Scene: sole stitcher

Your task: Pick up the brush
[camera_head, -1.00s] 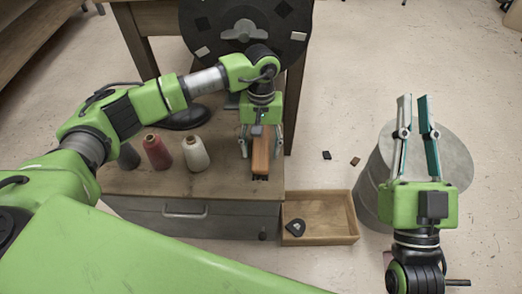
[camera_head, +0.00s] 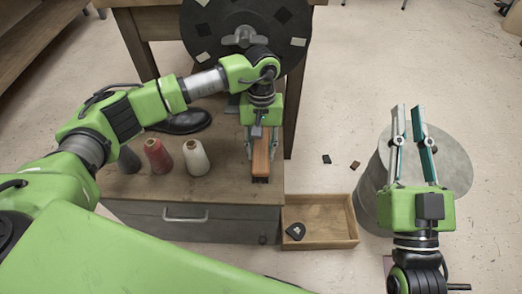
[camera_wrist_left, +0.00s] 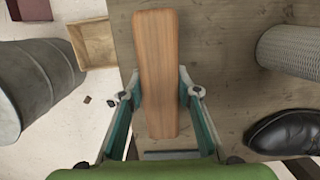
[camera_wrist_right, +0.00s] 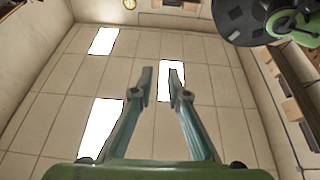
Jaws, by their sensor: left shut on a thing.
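The brush (camera_head: 261,158) has a long brown wooden body and lies along the wooden cabinet top near its right edge. A dark patch shows at its near end; its underside is hidden. My left gripper (camera_head: 261,148) comes down over it, with one finger on each side, shut on it. In the left wrist view the wooden brush (camera_wrist_left: 158,70) runs lengthwise between the two fingers. Whether it is clear of the cabinet top I cannot tell. My right gripper (camera_head: 409,112) is open and empty, pointing away above a grey metal drum; in its own wrist view only ceiling lies beyond the fingertips (camera_wrist_right: 160,75).
Red (camera_head: 157,155), white (camera_head: 195,157) and dark (camera_head: 128,160) thread spools stand left of the brush. A black shoe (camera_head: 183,121) lies behind them. An open wooden box (camera_head: 325,206) is at the cabinet's right front. The grey drum (camera_head: 457,160) stands on the floor at right.

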